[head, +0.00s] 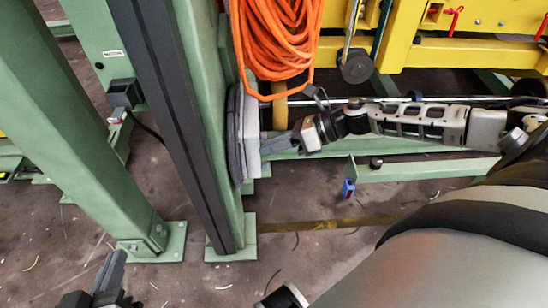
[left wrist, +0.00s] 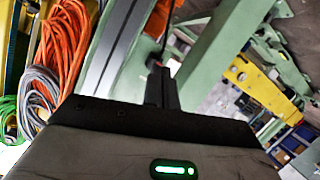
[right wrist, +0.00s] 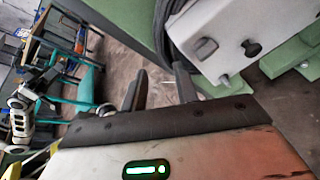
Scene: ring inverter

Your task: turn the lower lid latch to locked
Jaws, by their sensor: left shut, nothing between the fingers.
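A pale grey box lid (head: 251,135) is fixed on the green post in the head view, seen edge-on. In the right wrist view the lid (right wrist: 228,68) carries a squarish grey latch (right wrist: 204,48) and a dark round knob (right wrist: 252,48). I cannot tell which is the lower latch or how it is set. My right gripper (head: 270,143) is beside the lid's face. In the right wrist view its two fingers (right wrist: 160,78) are apart with nothing between them, short of the latch. My left gripper (head: 110,272) is shut and empty at the lower left; its fingers (left wrist: 161,88) also show in the left wrist view.
A coil of orange cable (head: 276,40) hangs just above the right gripper. Green posts (head: 65,110) stand left of the box. A green rail (head: 425,169) and a yellow frame (head: 440,55) lie to the right. A blue object (head: 348,187) hangs below the rail.

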